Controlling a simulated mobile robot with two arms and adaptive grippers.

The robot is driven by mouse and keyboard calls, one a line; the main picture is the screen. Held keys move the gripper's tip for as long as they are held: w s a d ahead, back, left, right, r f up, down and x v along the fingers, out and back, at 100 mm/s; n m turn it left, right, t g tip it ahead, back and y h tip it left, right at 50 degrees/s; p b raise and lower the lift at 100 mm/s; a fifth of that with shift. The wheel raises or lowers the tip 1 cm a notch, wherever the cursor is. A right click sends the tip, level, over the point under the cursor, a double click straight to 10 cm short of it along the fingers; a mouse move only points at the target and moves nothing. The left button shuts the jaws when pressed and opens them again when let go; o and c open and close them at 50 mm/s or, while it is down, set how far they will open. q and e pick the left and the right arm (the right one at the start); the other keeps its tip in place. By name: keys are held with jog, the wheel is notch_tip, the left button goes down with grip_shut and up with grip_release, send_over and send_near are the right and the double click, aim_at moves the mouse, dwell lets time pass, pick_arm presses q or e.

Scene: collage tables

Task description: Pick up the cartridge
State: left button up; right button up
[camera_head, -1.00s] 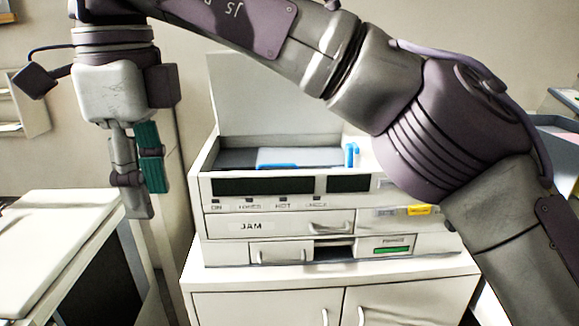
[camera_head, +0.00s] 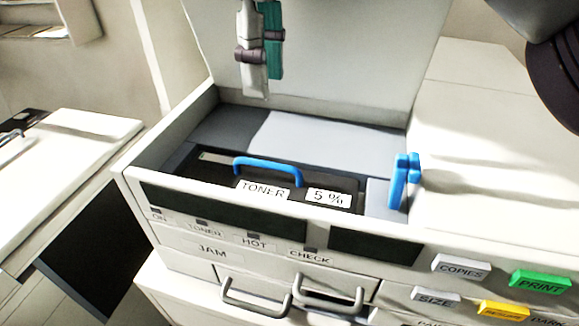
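The cartridge (camera_head: 220,174) is a dark block with a blue handle (camera_head: 268,162) and white labels reading TONER and 5 %. It lies in the open bay of the copier (camera_head: 140,184), behind the front panel. My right gripper (camera_head: 260,82) hangs pointing down above the back of the bay, apart from the cartridge. Its grey and teal fingers are close together from this angle, and I cannot tell if they are open or shut. Its upper part is cut off. My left gripper is not in view.
The raised lid (camera_head: 330,65) stands behind the bay. A blue lever (camera_head: 403,180) stands at the bay's right side. Buttons such as the green PRINT (camera_head: 540,282) and drawers with handles (camera_head: 328,300) are on the front. A white table (camera_head: 75,165) is at left.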

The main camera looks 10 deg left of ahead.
send_over(267, 164)
jog(key=f, duration=0.8)
jog(key=shift+w, duration=0.2)
jog(key=shift+f, duration=0.45)
notch_tip(267, 164, down, 4)
jog(key=shift+s+r+p, duration=0.1)
jog(key=shift+r+p, duration=0.1)
jog(key=shift+p, duration=0.75)
jog(key=shift+f, duration=0.5)
jog(key=shift+c, duration=0.2)
grip_shut()
